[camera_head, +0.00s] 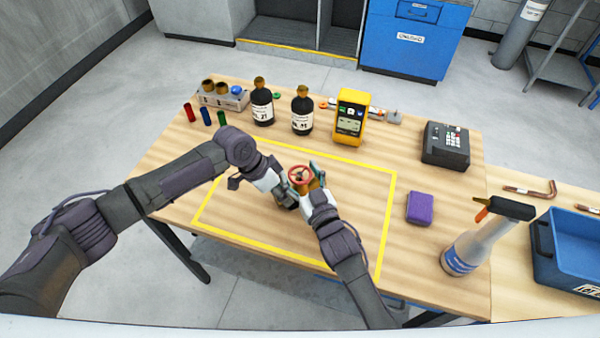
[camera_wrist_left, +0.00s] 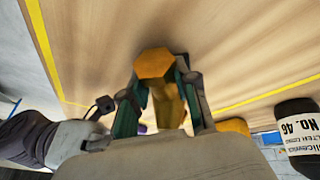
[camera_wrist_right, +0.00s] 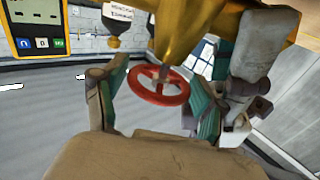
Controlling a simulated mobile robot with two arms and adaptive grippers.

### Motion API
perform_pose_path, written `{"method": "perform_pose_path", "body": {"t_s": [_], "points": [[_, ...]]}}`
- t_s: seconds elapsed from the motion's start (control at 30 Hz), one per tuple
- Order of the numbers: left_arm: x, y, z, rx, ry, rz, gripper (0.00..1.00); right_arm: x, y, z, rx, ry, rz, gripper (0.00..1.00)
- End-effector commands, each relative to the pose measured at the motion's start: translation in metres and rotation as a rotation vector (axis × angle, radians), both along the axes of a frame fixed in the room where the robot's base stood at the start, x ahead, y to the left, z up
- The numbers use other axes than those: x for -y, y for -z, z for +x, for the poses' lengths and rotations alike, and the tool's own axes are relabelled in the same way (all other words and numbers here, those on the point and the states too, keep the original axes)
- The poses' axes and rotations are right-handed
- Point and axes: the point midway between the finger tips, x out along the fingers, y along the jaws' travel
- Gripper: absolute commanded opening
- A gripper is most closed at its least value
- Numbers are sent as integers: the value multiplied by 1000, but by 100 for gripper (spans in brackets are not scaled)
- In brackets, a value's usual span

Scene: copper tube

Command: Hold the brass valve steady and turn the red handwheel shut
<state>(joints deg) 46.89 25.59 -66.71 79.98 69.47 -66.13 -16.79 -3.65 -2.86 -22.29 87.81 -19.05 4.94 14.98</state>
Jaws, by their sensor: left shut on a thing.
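The brass valve (camera_head: 314,185) is above the yellow-outlined area of the table, mostly hidden by my grippers in the head view. Its hexagonal end shows in the left wrist view (camera_wrist_left: 155,64). The red handwheel (camera_head: 300,175) sits on the valve. My left gripper (camera_head: 286,195) is shut on the brass valve, with its fingers on both sides of the body. My right gripper (camera_head: 309,179) is open at the handwheel. In the right wrist view, the handwheel (camera_wrist_right: 159,86) lies between its fingers, with a gap at the left finger; contact at the right finger is unclear.
Two dark bottles (camera_head: 302,113), a yellow meter (camera_head: 351,117) and a tube rack (camera_head: 222,97) stand along the back. A purple block (camera_head: 419,208), a spray bottle (camera_head: 475,243) and a blue bin (camera_head: 575,255) are on the right. The outlined area around the grippers is otherwise clear.

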Motion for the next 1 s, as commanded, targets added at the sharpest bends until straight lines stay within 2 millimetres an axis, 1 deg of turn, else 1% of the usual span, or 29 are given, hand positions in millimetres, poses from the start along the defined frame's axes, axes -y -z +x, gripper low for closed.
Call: {"method": "perform_pose_path", "body": {"t_s": [0.27, 0.37, 0.47, 0.7, 0.8, 0.9, 1.0], "points": [[0, 0, 0, 0, 0, -1, 0, 1, 2, -1, -4, 0, -2, 73], [0, 0, 0, 0, 0, -1, 0, 4, 3, -7, -5, 0, -2, 73], [0, 0, 0, 0, 0, -1, 0, 10, 4, -21, -6, 0, -4, 73], [0, 0, 0, 0, 0, -1, 0, 31, 3, -68, -5, 0, -2, 73], [0, 0, 0, 0, 0, 0, 0, 38, 3, -85, -6, 0, -1, 73], [0, 0, 0, 0, 0, 0, 0, 44, 3, -98, -5, 0, -2, 73], [0, 0, 0, 0, 0, 0, 0, 47, 2, -106, -3, 0, -1, 73]]}}
